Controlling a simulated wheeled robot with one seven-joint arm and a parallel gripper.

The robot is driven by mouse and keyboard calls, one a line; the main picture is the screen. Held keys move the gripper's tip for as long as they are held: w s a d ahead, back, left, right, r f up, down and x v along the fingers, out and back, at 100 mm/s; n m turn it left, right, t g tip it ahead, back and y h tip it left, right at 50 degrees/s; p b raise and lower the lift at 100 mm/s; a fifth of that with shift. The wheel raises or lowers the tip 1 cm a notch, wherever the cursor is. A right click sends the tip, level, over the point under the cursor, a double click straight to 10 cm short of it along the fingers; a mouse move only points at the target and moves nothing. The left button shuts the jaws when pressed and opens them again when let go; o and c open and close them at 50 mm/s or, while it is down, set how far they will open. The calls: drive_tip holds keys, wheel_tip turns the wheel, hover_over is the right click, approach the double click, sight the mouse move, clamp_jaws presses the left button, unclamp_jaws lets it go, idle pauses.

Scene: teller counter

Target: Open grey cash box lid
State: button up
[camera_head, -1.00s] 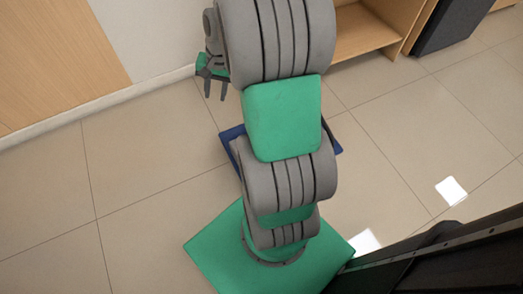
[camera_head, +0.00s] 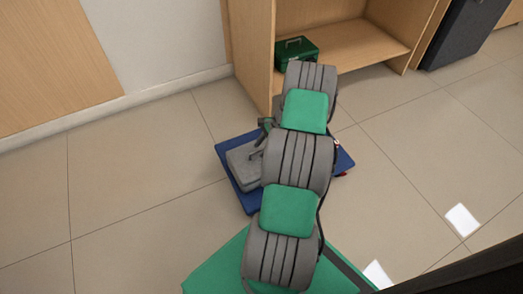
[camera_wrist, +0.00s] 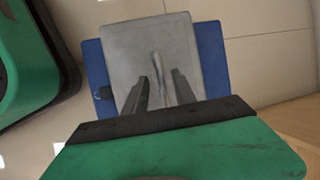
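The grey cash box (camera_head: 243,172) lies on a blue flat base (camera_head: 250,204) on the floor, partly hidden by my arm in the head view. In the wrist view, the box (camera_wrist: 122,48) shows its flat grey top with a slim handle (camera_wrist: 158,66) in the middle. The lid looks shut. My gripper (camera_wrist: 161,82) is open over the box top, with its two dark fingers spread on either side of the handle's line. In the head view my gripper (camera_head: 255,155) is at the box. I cannot tell whether the fingers touch it.
A green cash box (camera_head: 296,53) with a handle sits in a wooden shelf unit (camera_head: 360,45) behind. A dark cabinet (camera_head: 462,35) stands at the upper right. A small red item (camera_head: 341,174) shows at the blue base's right edge. The tiled floor at left is clear.

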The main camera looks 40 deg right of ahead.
drive_tip(key=shift+c, duration=0.2)
clamp_jaws()
idle(1.2)
